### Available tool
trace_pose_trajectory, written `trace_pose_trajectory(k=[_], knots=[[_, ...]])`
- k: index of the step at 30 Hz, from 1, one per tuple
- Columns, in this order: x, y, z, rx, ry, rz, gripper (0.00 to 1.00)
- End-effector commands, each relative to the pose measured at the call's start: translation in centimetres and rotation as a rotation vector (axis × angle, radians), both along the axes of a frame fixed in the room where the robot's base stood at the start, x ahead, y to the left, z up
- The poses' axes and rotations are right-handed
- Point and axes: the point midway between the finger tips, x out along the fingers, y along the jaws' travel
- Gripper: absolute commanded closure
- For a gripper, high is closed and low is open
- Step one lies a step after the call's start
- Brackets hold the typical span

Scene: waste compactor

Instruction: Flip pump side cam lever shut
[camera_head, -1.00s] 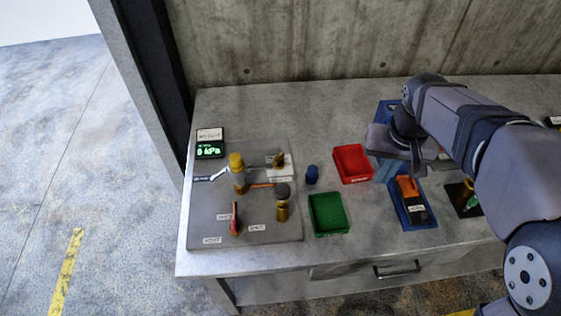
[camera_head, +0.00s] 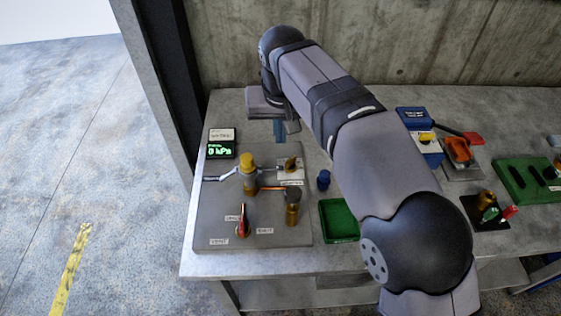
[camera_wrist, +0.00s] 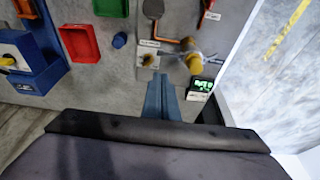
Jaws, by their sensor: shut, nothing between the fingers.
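A brass coupling with a yellow cap (camera_head: 248,163) stands on the grey board. A silver lever arm (camera_head: 222,177) reaches out from its left and another silver arm (camera_head: 268,174) from its right. I cannot tell which is the pump side cam lever. The coupling also shows in the wrist view (camera_wrist: 194,63), with a pale arm beside it. My gripper (camera_head: 280,131) is shut and empty, behind the board's back right part. Its blue fingers in the wrist view (camera_wrist: 162,98) point toward the board, close to a knob on a white base (camera_wrist: 149,60).
A gauge (camera_head: 221,150) reads 0 kPa at the board's back left. A red-handled valve (camera_head: 243,221) and a dark-topped brass fitting (camera_head: 293,207) stand in front. A blue cap (camera_head: 323,180) and green tray (camera_head: 338,220) lie right of the board. Red tray (camera_wrist: 79,43) is beyond.

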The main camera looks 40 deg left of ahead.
Motion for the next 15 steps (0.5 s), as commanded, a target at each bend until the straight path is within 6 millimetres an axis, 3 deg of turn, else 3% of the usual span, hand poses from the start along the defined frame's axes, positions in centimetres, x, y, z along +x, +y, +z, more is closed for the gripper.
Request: trace_pose_trajectory(k=[8, 15], knots=[[0.1, 0.0, -0.1, -0.001, 0.001, 0.0, 1.0], [0.4, 0.3, -1.7, -0.003, 0.001, 0.0, 1.0]])
